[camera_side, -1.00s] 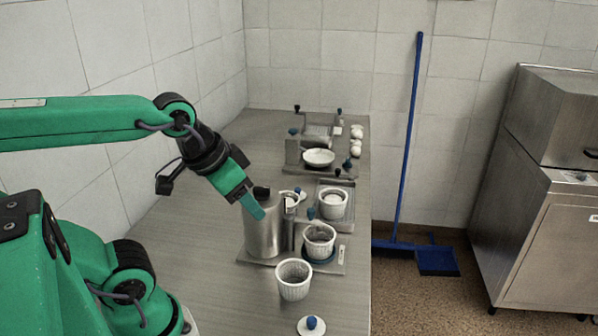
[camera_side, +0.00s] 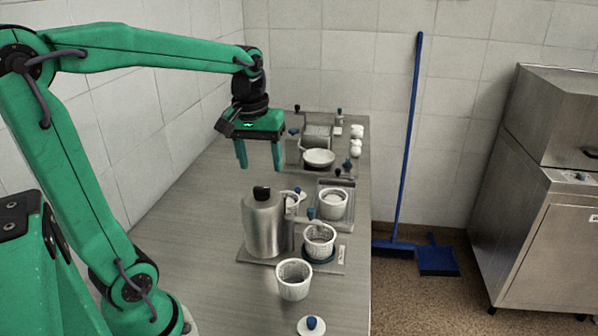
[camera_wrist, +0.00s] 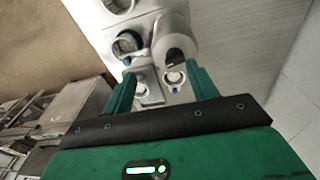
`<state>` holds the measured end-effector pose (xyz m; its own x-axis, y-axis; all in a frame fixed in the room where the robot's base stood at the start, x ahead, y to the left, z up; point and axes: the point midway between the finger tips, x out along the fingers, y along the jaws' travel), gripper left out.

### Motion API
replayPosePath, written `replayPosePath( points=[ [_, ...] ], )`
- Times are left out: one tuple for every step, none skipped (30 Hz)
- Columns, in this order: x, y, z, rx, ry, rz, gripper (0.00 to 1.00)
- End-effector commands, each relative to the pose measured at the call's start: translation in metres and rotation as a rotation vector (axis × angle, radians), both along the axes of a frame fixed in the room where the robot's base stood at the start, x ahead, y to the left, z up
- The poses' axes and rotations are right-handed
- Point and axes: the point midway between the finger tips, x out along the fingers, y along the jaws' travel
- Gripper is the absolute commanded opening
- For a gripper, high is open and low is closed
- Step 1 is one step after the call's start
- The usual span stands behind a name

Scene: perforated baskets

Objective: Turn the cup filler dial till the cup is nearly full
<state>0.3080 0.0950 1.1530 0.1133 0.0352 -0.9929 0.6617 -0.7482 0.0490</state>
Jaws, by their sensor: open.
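The cup filler is a metal cylinder (camera_side: 264,228) with a black dial (camera_side: 262,193) on top. A blue-topped spout (camera_side: 311,214) stands at its right side. A white ribbed cup (camera_side: 319,243) stands under the spout on a dark blue ring; its fill level is too small to tell. In the wrist view the cylinder (camera_wrist: 177,40) and cup (camera_wrist: 128,43) show beyond the fingers. My gripper (camera_side: 259,163) is open and empty, fingers pointing down, raised above the filler and apart from the dial. It also shows in the wrist view (camera_wrist: 163,88).
Another white ribbed cup (camera_side: 294,280) stands in front of the filler, near a white lid with a blue knob (camera_side: 311,326). A cup on a tray (camera_side: 333,205) stands behind right. A white dish (camera_side: 318,157) and several eggs lie farther back. The counter's left side is clear.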

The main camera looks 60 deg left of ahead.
Motion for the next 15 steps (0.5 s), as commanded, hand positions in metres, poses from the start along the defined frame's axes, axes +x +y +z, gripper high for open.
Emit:
replayPosePath(
  points=[
    [0.005,0.009,-0.002,-0.010,0.023,0.045,0.58],
    [0.008,0.014,-0.003,-0.016,0.035,0.071,0.58],
    [0.011,0.019,-0.005,-0.022,0.050,0.102,0.58],
    [0.013,0.023,-0.006,-0.027,0.059,0.123,0.58],
    [0.014,0.027,-0.007,-0.031,0.069,0.143,0.58],
    [0.016,0.031,-0.008,-0.035,0.080,0.167,0.58],
    [0.017,0.033,-0.009,-0.038,0.087,0.181,0.58],
    [0.019,0.036,-0.009,-0.041,0.093,0.194,0.58],
    [0.020,0.039,-0.010,-0.044,0.098,0.210,0.58],
    [0.020,0.040,-0.010,-0.045,0.103,0.218,0.58],
    [0.021,0.041,-0.011,-0.046,0.106,0.224,0.58],
    [0.021,0.042,-0.011,-0.048,0.108,0.229,0.58],
    [0.021,0.043,-0.011,-0.048,0.109,0.232,0.58],
    [0.021,0.043,-0.011,-0.049,0.110,0.234,0.58],
    [0.021,0.043,-0.011,-0.049,0.110,0.235,0.58]
  ],
)
